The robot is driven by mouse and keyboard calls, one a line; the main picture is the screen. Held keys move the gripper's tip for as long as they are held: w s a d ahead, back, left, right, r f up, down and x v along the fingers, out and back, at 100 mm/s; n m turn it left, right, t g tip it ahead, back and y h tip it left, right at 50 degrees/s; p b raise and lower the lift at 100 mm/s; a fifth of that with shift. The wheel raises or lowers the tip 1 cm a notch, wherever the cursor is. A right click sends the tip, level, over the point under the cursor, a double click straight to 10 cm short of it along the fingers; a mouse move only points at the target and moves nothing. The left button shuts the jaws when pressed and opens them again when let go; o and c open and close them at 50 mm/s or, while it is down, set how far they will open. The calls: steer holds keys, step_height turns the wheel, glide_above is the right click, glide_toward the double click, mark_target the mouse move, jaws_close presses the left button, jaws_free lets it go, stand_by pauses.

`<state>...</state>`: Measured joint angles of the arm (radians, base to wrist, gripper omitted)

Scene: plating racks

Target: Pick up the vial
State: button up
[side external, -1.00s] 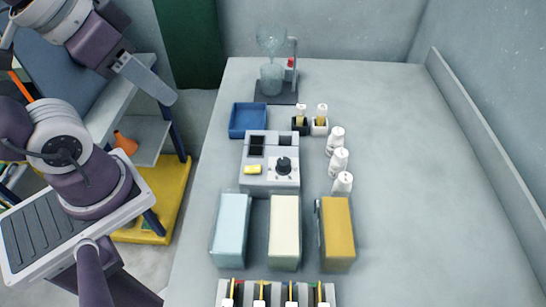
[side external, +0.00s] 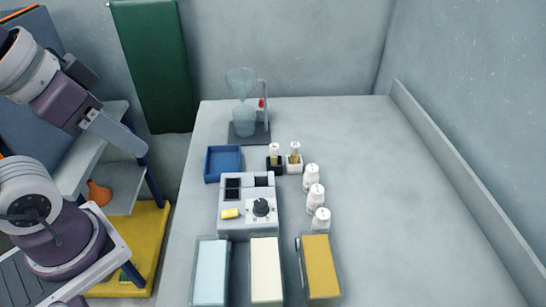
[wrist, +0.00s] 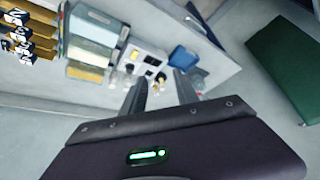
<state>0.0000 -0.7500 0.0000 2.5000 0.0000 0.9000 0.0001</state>
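Two small vials with white caps and yellowish bodies stand upright side by side on the table in the side external view. The left vial (side external: 275,150) is in a black holder and the right vial (side external: 294,151) is in a white holder. I cannot tell which one the task means. My gripper (wrist: 162,86) is open and empty in the wrist view, its two grey fingers apart. In the side external view my gripper (side external: 118,133) is in the air left of the table, well away from the vials. In the wrist view the vials are small and unclear near the fingers.
Three white bottles (side external: 314,196) stand right of a grey device with a dial (side external: 261,207). A blue tray (side external: 208,168) and a glass apparatus (side external: 243,118) are behind. Light blue, cream and yellow boxes (side external: 319,266) line the front. The table's right side is clear.

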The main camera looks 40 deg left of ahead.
steer(key=shift+o, duration=1.1)
steer(key=n+g, duration=0.6)
steer(key=n, duration=1)
glide_above(274, 146)
steer(key=f, duration=0.9)
steer(key=d+f, duration=0.1)
steer(key=f, duration=0.4)
steer(key=shift+w, duration=0.3)
steer(key=f, duration=0.4)
steer(key=a+f, duration=0.1)
steer(key=f, duration=0.1)
steer(key=shift+s+f, duration=0.2)
steer(key=shift+f, duration=0.45)
jaws_close()
